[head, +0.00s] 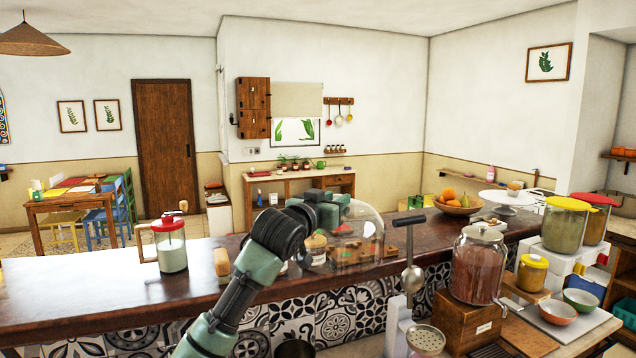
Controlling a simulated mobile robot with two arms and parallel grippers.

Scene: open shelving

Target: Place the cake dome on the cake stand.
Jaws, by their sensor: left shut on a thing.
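The clear cake dome (369,222) is in the middle of the head view, over the dark wooden counter. My left gripper (338,203) is at the top of the dome and shut on it; its fingertips are hard to make out. I cannot tell whether the dome's lower rim touches the counter. The white cake stand (507,199) stands farther right on the counter, beyond the fruit bowl, well apart from the dome. My right gripper is not in view.
A fruit bowl (457,207) stands between dome and stand. A small jar (316,249) and a wooden board (355,252) are near or behind the dome. A red-lidded pitcher (171,246) is at left. A large brown jar (478,265) and yellow-lidded canister (565,225) stand front right.

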